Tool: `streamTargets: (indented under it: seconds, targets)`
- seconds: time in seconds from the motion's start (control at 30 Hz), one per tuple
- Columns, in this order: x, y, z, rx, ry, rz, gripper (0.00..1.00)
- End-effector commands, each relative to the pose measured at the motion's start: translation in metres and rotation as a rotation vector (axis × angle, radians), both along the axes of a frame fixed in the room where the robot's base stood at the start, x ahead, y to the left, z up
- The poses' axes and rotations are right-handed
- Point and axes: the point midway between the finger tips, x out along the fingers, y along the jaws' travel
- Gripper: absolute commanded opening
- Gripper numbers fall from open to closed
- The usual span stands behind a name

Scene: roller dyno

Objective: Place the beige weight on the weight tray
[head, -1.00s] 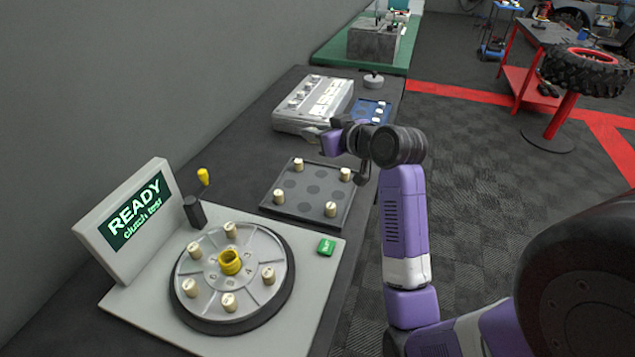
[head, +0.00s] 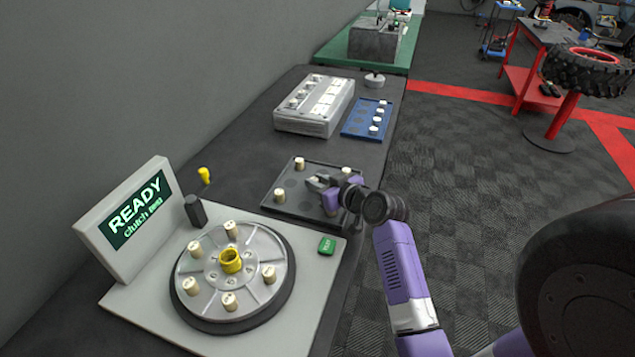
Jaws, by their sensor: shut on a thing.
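The dark square weight tray (head: 270,207) lies on the bench with round recesses. Beige weights stand near its far-left (head: 299,163), far-right (head: 346,172) and near-left (head: 279,196) corners. My gripper (head: 318,182) is over the middle and right part of this tray, shut on a beige weight that its fingers mostly hide. The gripper also covers the near-right corner of the tray. I cannot tell whether the held weight touches the tray.
The clutch test rig with its round metal disc (head: 250,250) bears several beige weights and a yellow hub (head: 231,260). A READY screen (head: 135,212) stands behind it. A blue tray (head: 352,125) and a grey box (head: 312,108) lie farther back. The bench's right edge borders open floor.

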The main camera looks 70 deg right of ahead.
Motion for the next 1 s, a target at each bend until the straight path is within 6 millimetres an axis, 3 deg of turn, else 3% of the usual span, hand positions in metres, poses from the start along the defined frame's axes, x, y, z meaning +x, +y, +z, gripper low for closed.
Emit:
streamTargets:
  seconds: [0.37,0.4,0.5,0.9,1.0]
  targets:
    - [0.0003,0.0,-0.0045,-0.001,0.0,0.0,0.0]
    - [0.0002,-0.0001,-0.0045,-0.001,0.0,0.0,0.24]
    - [0.0002,-0.0001,-0.0033,-0.001,0.0,0.0,0.43]
    - [0.0001,-0.0003,0.0013,-0.002,-0.001,0.0,0.44]
    - [-0.0091,0.0045,0.0026,-0.001,-0.002,-0.001,0.44]
